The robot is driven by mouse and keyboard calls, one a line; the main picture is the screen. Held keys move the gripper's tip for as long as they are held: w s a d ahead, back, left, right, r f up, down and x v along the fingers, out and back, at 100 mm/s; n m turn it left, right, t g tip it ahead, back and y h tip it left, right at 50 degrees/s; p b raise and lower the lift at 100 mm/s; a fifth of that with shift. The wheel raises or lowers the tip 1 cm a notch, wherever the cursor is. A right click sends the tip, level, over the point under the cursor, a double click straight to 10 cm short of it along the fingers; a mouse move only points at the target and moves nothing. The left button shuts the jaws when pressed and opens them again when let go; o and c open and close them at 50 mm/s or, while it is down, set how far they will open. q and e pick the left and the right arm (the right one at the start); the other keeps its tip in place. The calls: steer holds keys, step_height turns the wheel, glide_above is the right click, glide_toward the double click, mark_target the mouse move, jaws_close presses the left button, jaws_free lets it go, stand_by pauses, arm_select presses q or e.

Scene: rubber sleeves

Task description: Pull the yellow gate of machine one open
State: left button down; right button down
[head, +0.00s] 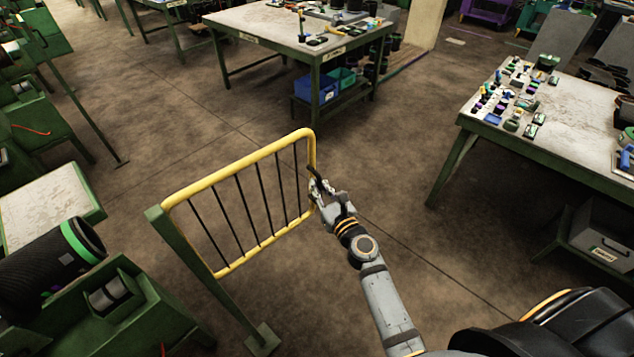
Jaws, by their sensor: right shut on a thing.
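The yellow gate (237,174) is a rounded tubular frame with thin dark vertical bars, in the middle left of the head view. Its near left side meets a green post (205,270) that stands on a square foot plate. Its far right side stands free over the floor. My right gripper (316,184) is shut on the upright tube at this free side, and my arm reaches to it from the lower right. The fingertips are small and partly hidden against the tube. My left gripper is not in view.
A green machine (130,310) with a black roller stands at the lower left. A workbench (285,28) with bins beneath is at the back, and another table (590,115) with small parts is at the right. The brown floor between them is clear.

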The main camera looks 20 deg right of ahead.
steer(key=shift+s+d, duration=0.25)
steer(key=shift+s, duration=0.85)
steer(key=c, duration=1.4)
jaws_free()
steer(key=s, duration=0.4)
steer(key=s+d, duration=0.1)
steer(key=s, duration=0.3)
steer(key=s+d, duration=0.1)
steer(key=s, duration=0.2)
steer(key=shift+s, duration=0.4)
